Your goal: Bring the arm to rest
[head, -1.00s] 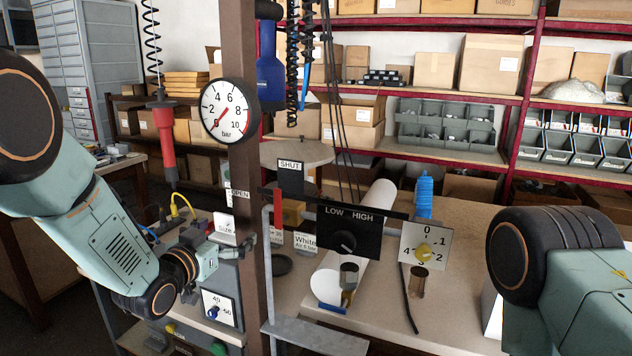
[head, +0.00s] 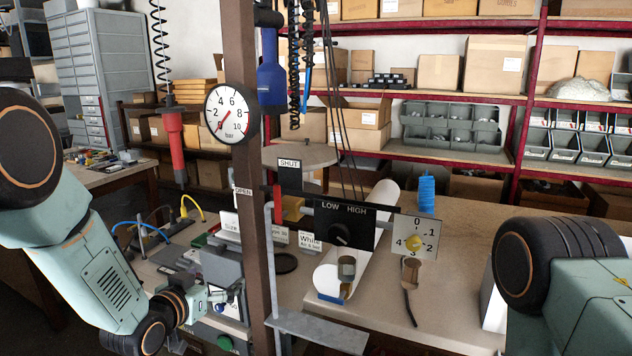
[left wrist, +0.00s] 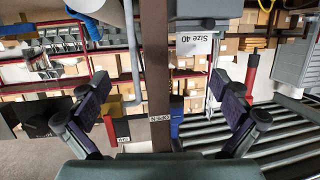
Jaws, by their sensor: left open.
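My left arm (head: 115,275) comes in from the left in the head view, bent down at the wrist. My left gripper (head: 228,297) is low beside the brown post (head: 250,200), over the bench area with a blue-handled knob. In the left wrist view my left gripper (left wrist: 162,100) has its two dark fingers spread wide with nothing held between them. The brown post (left wrist: 155,60) stands beyond the gap, and I cannot tell how far off. My right arm (head: 570,280) shows at the right edge; its gripper is out of view.
A pressure gauge (head: 230,112) is on the post. A LOW/HIGH switch box (head: 343,228) and a dial plate (head: 415,241) stand right of it. A white roll (head: 372,215) lies on the bench. A red tool (head: 174,145) hangs at left. The bench at right (head: 455,260) is largely clear.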

